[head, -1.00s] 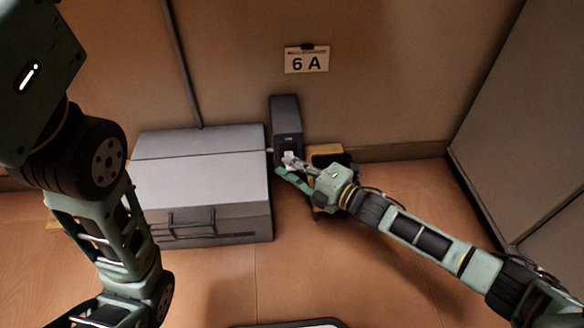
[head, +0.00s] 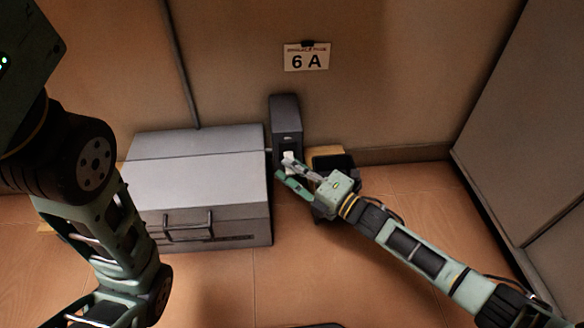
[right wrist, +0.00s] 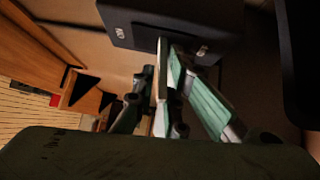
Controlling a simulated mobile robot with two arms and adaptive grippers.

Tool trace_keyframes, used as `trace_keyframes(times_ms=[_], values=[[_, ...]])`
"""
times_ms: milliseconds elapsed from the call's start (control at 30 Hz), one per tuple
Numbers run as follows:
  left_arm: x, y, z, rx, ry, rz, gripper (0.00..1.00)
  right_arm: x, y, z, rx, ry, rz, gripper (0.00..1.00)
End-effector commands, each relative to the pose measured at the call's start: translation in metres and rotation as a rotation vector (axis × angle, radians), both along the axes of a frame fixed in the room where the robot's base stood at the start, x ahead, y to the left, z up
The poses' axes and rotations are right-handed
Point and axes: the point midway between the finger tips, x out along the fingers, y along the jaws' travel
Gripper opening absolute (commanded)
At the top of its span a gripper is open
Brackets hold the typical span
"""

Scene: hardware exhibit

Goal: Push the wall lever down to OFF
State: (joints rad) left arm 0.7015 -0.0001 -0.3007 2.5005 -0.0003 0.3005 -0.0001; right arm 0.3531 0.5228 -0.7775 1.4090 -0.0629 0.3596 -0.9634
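The wall lever's dark grey box (head: 285,115) is mounted low on the wall below the "6 A" sign. A pale lever handle (head: 288,157) shows at the lower part of its front. My right gripper (head: 284,165) is at the handle, its two fingers spread with a gap between them. In the right wrist view the box (right wrist: 175,22) is at the top, and the right gripper's green fingers (right wrist: 172,75) reach up close to it. A pale bar shows among the fingers; contact is unclear. My left gripper is out of view.
A grey metal case (head: 200,180) with a front handle stands left of the lever box. A dark open-topped bin (head: 334,163) is just right of it, behind my right gripper. A grey panel (head: 500,120) stands at the right. Open tiled floor lies in front.

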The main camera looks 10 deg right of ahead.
Motion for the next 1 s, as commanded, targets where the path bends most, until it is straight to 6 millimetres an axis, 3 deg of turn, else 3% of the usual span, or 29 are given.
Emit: trace_keyframes(times_ms=[133,533,1000], values=[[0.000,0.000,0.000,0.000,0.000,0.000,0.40,0.000,0.000,0.001,0.001,0.000,0.000,0.26],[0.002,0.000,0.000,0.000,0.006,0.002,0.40,-0.005,-0.006,-0.001,0.001,0.001,-0.001,0.26],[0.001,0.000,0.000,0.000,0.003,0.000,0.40,-0.070,-0.070,-0.008,-0.001,0.004,0.000,0.26]])
